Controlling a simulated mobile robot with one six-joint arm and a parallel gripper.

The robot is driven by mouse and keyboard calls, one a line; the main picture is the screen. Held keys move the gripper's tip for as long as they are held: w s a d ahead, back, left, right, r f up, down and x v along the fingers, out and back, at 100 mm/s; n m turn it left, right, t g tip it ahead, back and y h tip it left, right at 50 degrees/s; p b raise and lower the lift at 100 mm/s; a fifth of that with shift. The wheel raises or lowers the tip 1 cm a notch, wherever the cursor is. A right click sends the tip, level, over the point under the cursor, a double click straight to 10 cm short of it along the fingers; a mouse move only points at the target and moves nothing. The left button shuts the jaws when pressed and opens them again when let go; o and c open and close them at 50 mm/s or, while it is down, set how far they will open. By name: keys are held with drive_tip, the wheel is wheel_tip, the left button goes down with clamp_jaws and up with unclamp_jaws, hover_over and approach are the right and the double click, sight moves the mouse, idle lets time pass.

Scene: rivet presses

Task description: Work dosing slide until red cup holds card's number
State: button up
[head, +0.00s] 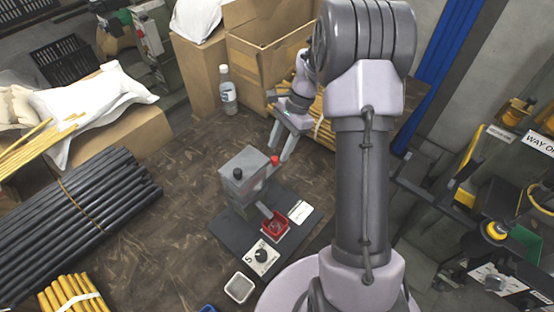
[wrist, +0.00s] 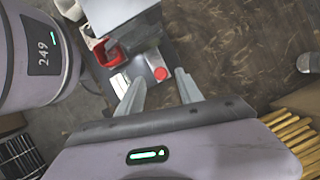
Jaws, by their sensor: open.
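My gripper (head: 278,153) is open near the red knob. In the wrist view the red knob (wrist: 161,74) appears between my fingertips (wrist: 158,79); I cannot tell whether they touch it. The red cup (head: 274,226) stands under the chute; its contents are not clear. It also shows in the wrist view (wrist: 108,54). The white card (head: 299,212) lies beside it; its number is unreadable.
A plate with a black dial (head: 262,256) sits at the base's front. A water bottle (head: 228,92) and cardboard boxes (head: 262,52) stand behind. Black rods (head: 85,205) lie left. The brown tabletop between is clear.

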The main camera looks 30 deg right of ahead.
sight(275, 158)
drive_tip(key=x, duration=0.3)
drive_tip(key=shift+a+f+b, duration=0.1)
drive_tip(key=shift+f+b, duration=0.05)
drive_tip(key=shift+b, duration=0.25)
drive_tip(key=shift+c, duration=0.2)
clamp_jaws()
idle(0.9)
